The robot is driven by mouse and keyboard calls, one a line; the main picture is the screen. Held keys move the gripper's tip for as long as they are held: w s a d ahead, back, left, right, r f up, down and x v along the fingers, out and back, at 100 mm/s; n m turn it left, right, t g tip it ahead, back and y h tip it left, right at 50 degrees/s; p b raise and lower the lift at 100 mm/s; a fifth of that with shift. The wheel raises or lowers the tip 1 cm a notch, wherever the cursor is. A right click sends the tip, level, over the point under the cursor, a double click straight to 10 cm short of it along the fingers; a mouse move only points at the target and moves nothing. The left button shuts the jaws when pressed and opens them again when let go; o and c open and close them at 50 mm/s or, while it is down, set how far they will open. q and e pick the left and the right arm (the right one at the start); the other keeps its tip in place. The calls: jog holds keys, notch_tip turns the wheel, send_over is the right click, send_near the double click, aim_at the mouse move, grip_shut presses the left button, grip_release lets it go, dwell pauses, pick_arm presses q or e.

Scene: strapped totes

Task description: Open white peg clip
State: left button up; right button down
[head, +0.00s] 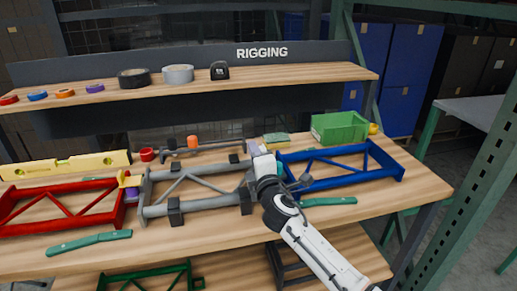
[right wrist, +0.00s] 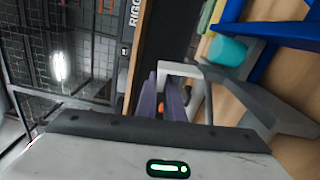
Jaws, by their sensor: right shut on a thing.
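My right gripper (head: 264,163) is over the joint between the grey truss frame (head: 200,203) and the blue truss frame (head: 340,180). A small white part (head: 255,148), which looks like the white peg clip, shows just beyond it. In the right wrist view, a white bracket-shaped part (right wrist: 190,68) is at the tips of the gripper's fingers (right wrist: 163,92). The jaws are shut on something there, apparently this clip. The wrist and hand hide much of the clip and its peg. My left gripper is not in view.
A yellow clip (head: 129,180) sits between the red frame (head: 62,207) and the grey frame. A green bin (head: 339,128) stands behind the blue frame. Green-handled tools (head: 90,242) lie at the front. A shelf (head: 200,88) with tape rolls runs along the back.

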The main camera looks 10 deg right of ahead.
jog(key=shift+a+f+n, duration=0.35)
jog(key=shift+f+n, duration=0.05)
jog(key=shift+n, duration=0.6)
jog(key=c, duration=1.9)
grip_release()
jog(key=shift+o, duration=0.2)
jog(key=s+p, duration=0.1)
jog(key=s, duration=0.9)
jog(key=shift+s+d, duration=0.15)
jog(key=shift+s, duration=0.05)
